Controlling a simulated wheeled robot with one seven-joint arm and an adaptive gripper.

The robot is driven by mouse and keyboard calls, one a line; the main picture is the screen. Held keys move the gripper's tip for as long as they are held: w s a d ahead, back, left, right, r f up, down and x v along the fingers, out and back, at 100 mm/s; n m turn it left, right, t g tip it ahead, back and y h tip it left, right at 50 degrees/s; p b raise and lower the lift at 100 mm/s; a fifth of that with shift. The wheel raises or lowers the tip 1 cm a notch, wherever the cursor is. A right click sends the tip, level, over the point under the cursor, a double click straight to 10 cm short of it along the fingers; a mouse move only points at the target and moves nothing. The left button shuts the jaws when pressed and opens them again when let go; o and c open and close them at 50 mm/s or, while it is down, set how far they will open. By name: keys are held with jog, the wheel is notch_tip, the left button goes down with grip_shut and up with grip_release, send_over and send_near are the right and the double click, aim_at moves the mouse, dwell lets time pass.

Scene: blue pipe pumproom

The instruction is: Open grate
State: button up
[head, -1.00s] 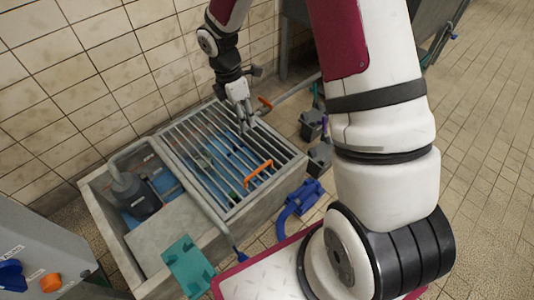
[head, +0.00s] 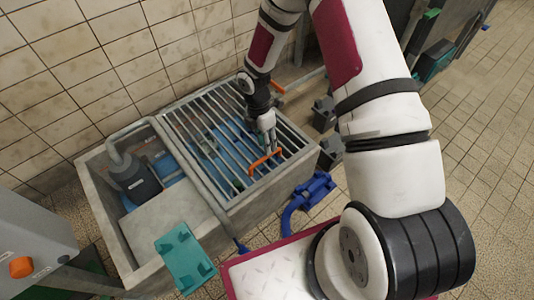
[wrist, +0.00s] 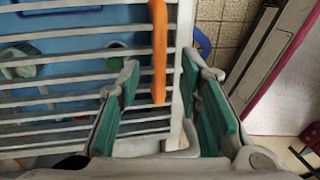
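The grate (head: 215,120) is a grey metal frame of parallel bars, lying flat and closed over the right part of a concrete basin. An orange handle (head: 265,160) stands on its near side; it also shows in the wrist view (wrist: 159,45). My gripper (head: 268,142) is just above and behind this handle, pointing down. In the wrist view my gripper (wrist: 160,72) is open, with a teal-padded finger on each side of the handle's lower end in the picture. I cannot tell whether either finger touches it. A second orange handle (head: 277,87) is at the far side.
The basin (head: 110,225) has an open left part with a dark pump (head: 133,180) and a pipe. A blue pipe fitting (head: 308,195) lies on the floor right of the basin. A teal part (head: 185,258) sits at its front edge. A tiled wall stands behind.

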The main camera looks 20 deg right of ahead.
jog(key=shift+s+d+f+b, duration=0.1)
jog(key=shift+s+f+b, duration=0.1)
jog(key=shift+f, duration=0.5)
jog(key=shift+s+a+f+b, duration=0.1)
jog(key=shift+f+b, duration=0.15)
jog(key=shift+f, duration=0.4)
jog(key=shift+s+d+f+b, duration=0.1)
jog(key=shift+f+b, duration=0.1)
jog(key=shift+f, duration=0.5)
grip_shut()
